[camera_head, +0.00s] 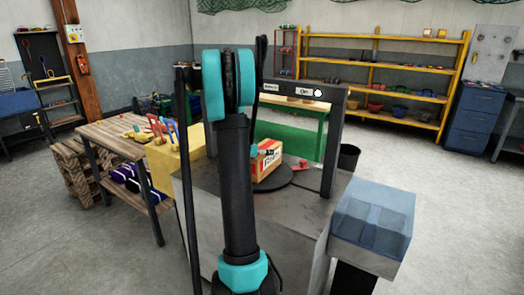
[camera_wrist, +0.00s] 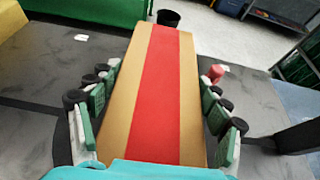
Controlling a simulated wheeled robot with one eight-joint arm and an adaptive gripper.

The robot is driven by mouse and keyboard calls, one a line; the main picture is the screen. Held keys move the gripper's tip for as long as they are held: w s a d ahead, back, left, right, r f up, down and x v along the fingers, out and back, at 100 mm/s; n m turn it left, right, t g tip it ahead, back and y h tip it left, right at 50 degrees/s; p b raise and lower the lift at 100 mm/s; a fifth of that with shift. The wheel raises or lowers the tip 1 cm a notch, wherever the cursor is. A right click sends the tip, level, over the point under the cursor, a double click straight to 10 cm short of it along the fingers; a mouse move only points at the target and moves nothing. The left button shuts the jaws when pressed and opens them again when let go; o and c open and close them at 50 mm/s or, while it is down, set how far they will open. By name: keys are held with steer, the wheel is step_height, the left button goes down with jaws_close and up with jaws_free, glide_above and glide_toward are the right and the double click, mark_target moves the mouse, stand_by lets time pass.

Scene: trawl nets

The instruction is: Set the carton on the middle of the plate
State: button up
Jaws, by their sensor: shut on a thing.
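The carton (camera_head: 268,160) is tan with a red band and printed lettering. It is at the dark round plate (camera_head: 274,183) on the grey bench; I cannot tell whether its base touches the plate. In the wrist view the carton (camera_wrist: 158,90) fills the middle, its red stripe running away from me. My gripper (camera_wrist: 155,112) is shut on it, with green-padded fingers along both long sides. In the head view my arm hides most of the gripper and part of the plate.
A dark frame (camera_head: 333,140) with a sign stands over the bench. A small red object (camera_head: 302,165) lies right of the carton. A translucent blue bin (camera_head: 372,220) is at the bench's right. A wooden table (camera_head: 110,140) with tools stands left.

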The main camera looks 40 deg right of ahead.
steer(key=shift+f, duration=0.1)
steer(key=o, duration=1.9)
steer(key=v, duration=1.2)
steer(key=s+a+f+m+y, duration=0.4)
steer(key=s+a+m, duration=0.3)
steer(key=a, duration=0.4)
steer(key=s+a+f+m+y, duration=0.4)
steer(key=s+a+m, duration=0.4)
steer(key=a, duration=0.3)
steer(key=s+a+f+m+g+y, duration=0.1)
steer(key=s+a+f+m+y, duration=0.3)
steer(key=s+a, duration=0.5)
steer(key=shift+a+f+m+y, duration=0.15)
steer(key=shift+a+f+m, duration=0.45)
steer(key=shift+m, duration=0.3)
steer(key=shift+a+f+m+y, duration=0.15)
steer(key=shift+a+f+m, duration=0.3)
steer(key=shift+f+m, duration=0.35)
steer(key=shift+r, duration=0.1)
